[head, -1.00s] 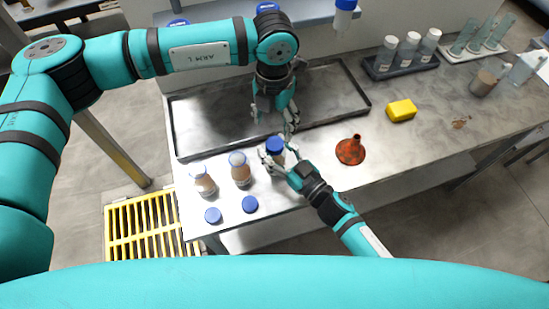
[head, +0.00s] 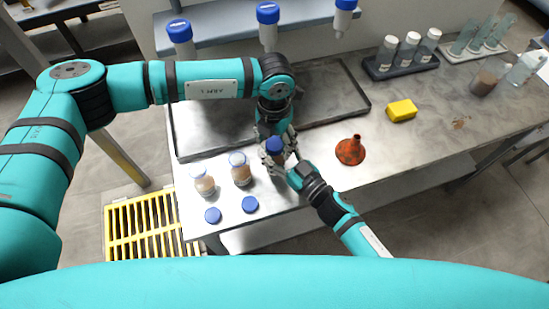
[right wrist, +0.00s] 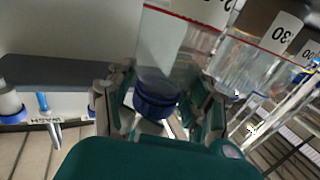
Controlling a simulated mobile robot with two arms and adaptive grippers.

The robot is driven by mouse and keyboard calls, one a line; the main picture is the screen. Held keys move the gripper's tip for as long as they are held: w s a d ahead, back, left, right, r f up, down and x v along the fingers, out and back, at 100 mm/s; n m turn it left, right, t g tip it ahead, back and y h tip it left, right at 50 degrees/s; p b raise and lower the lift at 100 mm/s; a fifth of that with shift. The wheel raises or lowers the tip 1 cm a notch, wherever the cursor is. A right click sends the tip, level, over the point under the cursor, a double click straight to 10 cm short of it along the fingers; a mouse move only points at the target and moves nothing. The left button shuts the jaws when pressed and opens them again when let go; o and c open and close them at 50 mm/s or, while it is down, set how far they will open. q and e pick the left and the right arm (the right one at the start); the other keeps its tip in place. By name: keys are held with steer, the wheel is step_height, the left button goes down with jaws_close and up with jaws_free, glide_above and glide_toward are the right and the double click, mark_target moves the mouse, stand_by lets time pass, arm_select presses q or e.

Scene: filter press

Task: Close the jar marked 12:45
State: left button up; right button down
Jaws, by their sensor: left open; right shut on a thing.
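A clear jar with a blue lid (head: 275,145) on top stands near the front edge of the metal bench. It also shows, inverted, in the right wrist view (right wrist: 168,65), with only part of its label, a "2", readable. My right gripper (head: 277,163) is shut on this jar from the right. My left gripper (head: 275,135) is open, reaching down from behind, with its fingers close around the lid. I cannot tell whether they touch it. Whether the lid sits fully down is unclear.
Two jars without lids, (head: 204,183) and (head: 240,170), hold brown contents to the left. Two loose blue lids, (head: 213,215) and (head: 250,204), lie before them. An orange funnel (head: 350,150) and yellow block (head: 401,110) are right. A shallow tray (head: 225,105) lies behind.

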arm_select(q)
steer(key=shift+c, duration=0.5)
steer(key=c, duration=1.1)
steer(key=m, duration=0.3)
steer(key=shift+c, duration=0.3)
steer(key=o, duration=1.3)
steer(key=shift+r, duration=2.3)
